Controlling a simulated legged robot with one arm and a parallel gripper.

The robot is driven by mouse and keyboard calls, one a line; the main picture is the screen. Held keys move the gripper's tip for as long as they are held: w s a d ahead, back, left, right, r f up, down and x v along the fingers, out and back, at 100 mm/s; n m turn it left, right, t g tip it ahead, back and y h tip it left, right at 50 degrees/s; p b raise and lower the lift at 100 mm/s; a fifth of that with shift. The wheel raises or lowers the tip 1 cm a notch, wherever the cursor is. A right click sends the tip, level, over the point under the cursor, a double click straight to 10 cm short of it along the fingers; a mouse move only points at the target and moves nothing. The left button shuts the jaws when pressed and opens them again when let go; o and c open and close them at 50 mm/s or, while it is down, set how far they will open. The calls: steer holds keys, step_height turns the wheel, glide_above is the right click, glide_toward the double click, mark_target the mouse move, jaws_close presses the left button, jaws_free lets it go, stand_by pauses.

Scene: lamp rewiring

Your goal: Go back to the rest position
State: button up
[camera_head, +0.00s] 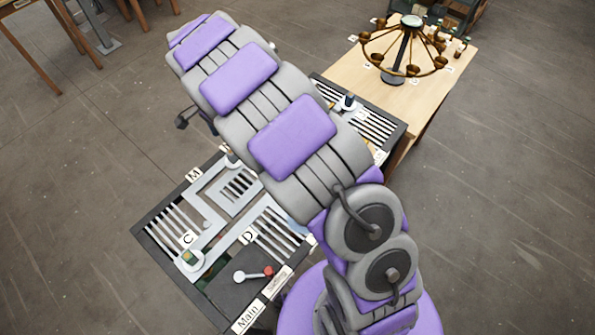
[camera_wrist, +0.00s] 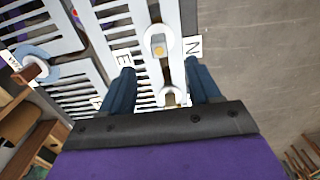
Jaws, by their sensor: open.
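My gripper (camera_wrist: 162,84) shows in the wrist view with its two dark blue fingers spread apart and nothing between them. Behind the fingers is a board with white slotted plates (camera_wrist: 85,100). A round white knob-like part with a yellowish centre (camera_wrist: 158,43) lies beyond the fingertips, near the labels E (camera_wrist: 124,57) and N (camera_wrist: 194,47). In the head view my purple and grey arm stretches across the board (camera_head: 160,245) and hides its middle. I cannot clearly make out the gripper in that view.
A wooden table (camera_head: 345,75) at the upper right holds a brass chandelier-like lamp (camera_head: 405,60). Wooden furniture (camera_head: 35,55) stands at the upper left. Bare grey floor (camera_head: 90,130) lies left of the board.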

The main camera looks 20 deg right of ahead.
step_height(320, 180, up, 7)
stand_by(0.3)
